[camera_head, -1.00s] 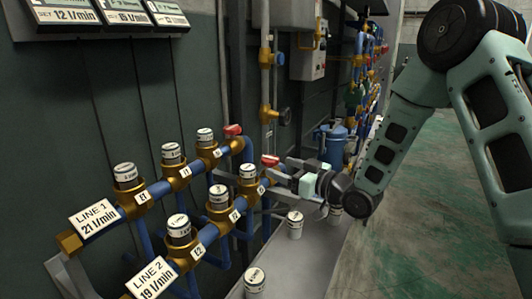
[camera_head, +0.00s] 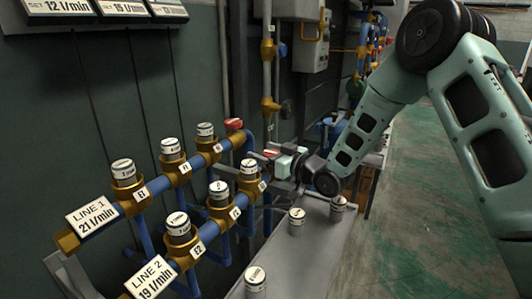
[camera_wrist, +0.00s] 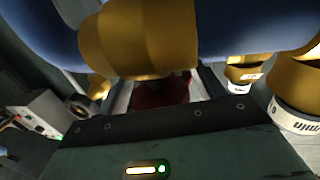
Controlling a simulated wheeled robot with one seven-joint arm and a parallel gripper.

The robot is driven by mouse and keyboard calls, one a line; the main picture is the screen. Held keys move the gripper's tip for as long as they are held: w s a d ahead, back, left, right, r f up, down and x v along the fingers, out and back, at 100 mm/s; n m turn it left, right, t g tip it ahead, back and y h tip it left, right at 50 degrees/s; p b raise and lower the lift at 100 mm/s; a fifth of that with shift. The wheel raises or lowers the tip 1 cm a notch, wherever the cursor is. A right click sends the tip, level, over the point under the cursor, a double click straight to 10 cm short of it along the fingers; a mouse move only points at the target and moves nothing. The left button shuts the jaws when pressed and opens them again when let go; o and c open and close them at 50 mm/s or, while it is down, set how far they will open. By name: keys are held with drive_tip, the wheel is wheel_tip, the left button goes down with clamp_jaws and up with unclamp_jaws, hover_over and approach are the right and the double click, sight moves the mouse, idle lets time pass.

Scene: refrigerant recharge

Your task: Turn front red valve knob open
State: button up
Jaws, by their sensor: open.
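The front red valve knob (camera_head: 271,152) sits at the far end of the blue LINE 2 pipe, partly hidden by my gripper (camera_head: 266,161). In the wrist view the knob shows as a dark red shape (camera_wrist: 160,93) below a brass fitting (camera_wrist: 135,38). My open gripper's pale fingers (camera_wrist: 162,97) show on either side of it. I cannot tell whether they touch it. A second red knob (camera_head: 233,124) sits farther back at the end of LINE 1, apart from my gripper.
Several white-capped cylinders stand in brass fittings along both lines, near the LINE 2 sign (camera_head: 151,277). Loose cylinders (camera_head: 297,222) stand on the grey bench (camera_head: 310,258) below. A vertical pipe with brass valves (camera_head: 268,105) rises behind. Green floor on the right is open.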

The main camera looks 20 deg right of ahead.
sight(267, 155)
drive_tip(key=shift+c, duration=0.3)
drive_tip(key=c, duration=0.9)
